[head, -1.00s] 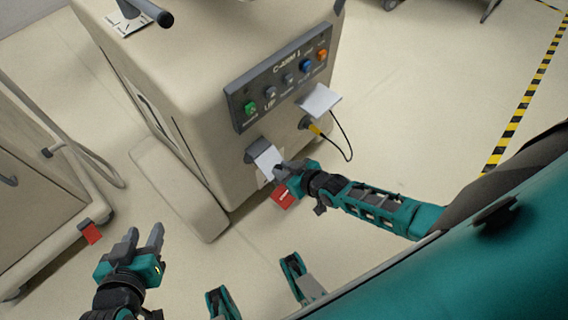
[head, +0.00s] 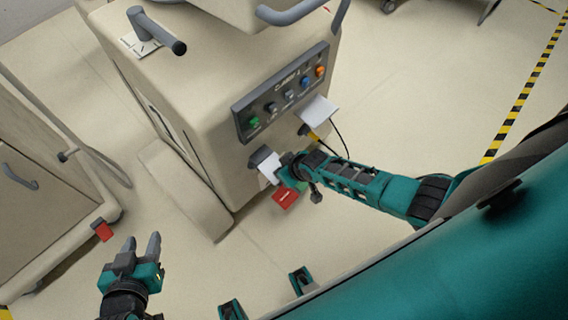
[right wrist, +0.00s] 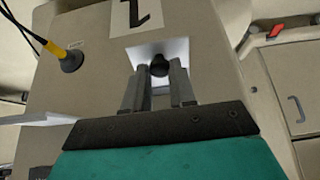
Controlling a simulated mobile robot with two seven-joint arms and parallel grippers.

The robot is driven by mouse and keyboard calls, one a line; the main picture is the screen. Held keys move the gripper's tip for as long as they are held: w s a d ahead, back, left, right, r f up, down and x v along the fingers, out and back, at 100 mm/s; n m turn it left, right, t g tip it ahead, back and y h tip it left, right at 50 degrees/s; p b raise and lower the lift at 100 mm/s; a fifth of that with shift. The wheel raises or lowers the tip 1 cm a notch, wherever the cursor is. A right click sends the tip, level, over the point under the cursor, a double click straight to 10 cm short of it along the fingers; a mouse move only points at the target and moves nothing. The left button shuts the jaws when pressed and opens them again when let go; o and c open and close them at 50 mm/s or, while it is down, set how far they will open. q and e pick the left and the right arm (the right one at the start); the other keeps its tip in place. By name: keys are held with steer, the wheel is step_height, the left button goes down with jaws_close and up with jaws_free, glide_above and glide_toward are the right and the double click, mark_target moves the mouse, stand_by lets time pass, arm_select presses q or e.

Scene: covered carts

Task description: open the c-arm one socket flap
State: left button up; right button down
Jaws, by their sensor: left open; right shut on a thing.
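The beige C-arm 1 cart (head: 190,110) stands ahead with a dark panel of coloured sockets (head: 285,92). Low on its face, a white socket flap (head: 268,168) hangs under a grey housing (head: 260,155). My right gripper (head: 283,171) is at this flap. In the right wrist view its fingers (right wrist: 160,78) are closed around a dark knob (right wrist: 160,66) in front of the white flap (right wrist: 145,52). The flap's exact angle is hard to tell. My left gripper (head: 133,250) is open and empty over the floor, away from the cart.
A second white flap (head: 318,107) sticks out to the right, above a yellow plug (right wrist: 72,58) with a black cable. Another beige cart (head: 50,190) stands at the left. Floor between the carts is clear.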

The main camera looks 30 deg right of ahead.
steer(key=c, duration=0.9)
jaws_free()
steer(key=shift+p+v, duration=3.1)
steer(key=shift+v, duration=3.3)
steer(key=shift+c, duration=0.2)
